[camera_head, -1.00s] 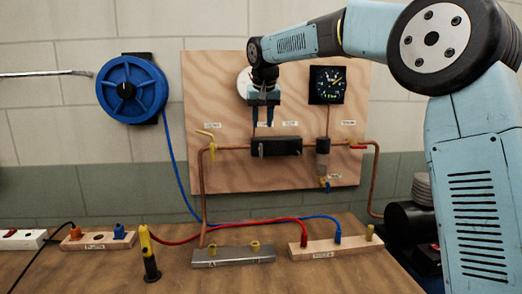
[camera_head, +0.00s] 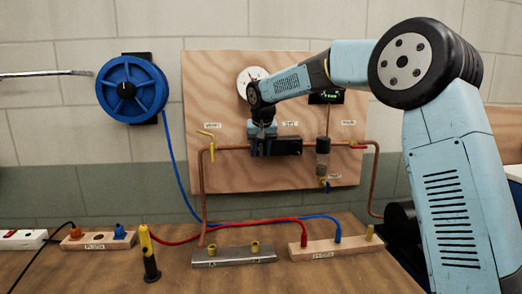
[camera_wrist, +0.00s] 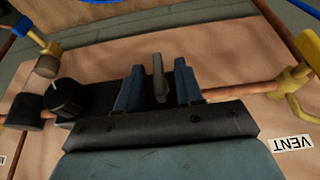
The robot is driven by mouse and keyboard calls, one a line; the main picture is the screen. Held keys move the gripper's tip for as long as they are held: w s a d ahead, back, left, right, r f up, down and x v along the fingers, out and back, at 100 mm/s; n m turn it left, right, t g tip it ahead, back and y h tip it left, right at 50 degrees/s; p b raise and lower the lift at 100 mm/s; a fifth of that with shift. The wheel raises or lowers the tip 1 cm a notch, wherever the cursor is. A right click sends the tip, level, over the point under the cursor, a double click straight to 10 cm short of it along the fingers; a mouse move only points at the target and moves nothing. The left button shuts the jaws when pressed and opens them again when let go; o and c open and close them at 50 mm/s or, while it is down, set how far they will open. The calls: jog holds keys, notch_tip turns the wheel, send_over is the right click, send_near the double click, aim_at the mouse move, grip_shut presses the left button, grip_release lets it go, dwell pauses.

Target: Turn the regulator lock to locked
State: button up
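The regulator (camera_head: 289,146) is a black block on the copper pipe of the plywood board; my gripper covers its left part in the head view. In the wrist view, turned the other way up, its dark body (camera_wrist: 98,97) lies behind my fingers. A thin grey lever (camera_wrist: 158,78), apparently the regulator lock, stands between the fingers. My gripper (camera_wrist: 158,92) is open, one finger on each side of the lever, with a small gap on both sides. In the head view my gripper (camera_head: 262,148) points down in front of the regulator. A black knob (camera_wrist: 66,92) sits left in the wrist view.
A yellow valve (camera_head: 210,146) is left of the regulator on the pipe; it also shows right in the wrist view (camera_wrist: 296,82). A round gauge (camera_head: 248,79) and dark square gauge (camera_head: 325,98) are partly behind my arm.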

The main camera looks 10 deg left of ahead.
jog(key=shift+c, duration=0.2)
grip_shut()
jog(key=shift+a+h, duration=0.1)
jog(key=shift+h, duration=0.3)
jog(key=h, duration=0.2)
jog(key=n+t+h, duration=0.1)
jog(key=shift+s+a+f, duration=0.1)
jog(key=shift+s+a, duration=0.05)
jog(key=shift+a, duration=0.1)
jog(key=t+h, duration=0.1)
jog(key=h, duration=0.1)
jog(key=n+h, duration=0.1)
jog(key=h, duration=0.1)
jog(key=shift+a+f+t, duration=0.1)
jog(key=shift+a+t, duration=0.05)
jog(key=shift+t, duration=0.25)
jog(key=h, duration=0.1)
jog(key=t+h, duration=0.1)
jog(key=n+h, duration=0.1)
jog(key=h, duration=0.1)
jog(key=shift+f+t, duration=0.25)
jog(key=shift+t, duration=0.15)
jog(key=shift+s+f+n+t+h, duration=0.1)
jog(key=shift+n+t+h, duration=0.4)
jog(key=shift+h, duration=0.3)
jog(key=shift+f+n+t+h, duration=0.1)
jog(key=shift+n+t+h, duration=0.2)
jog(key=shift+t+h, duration=0.4)
jog(key=shift+h, duration=0.3)
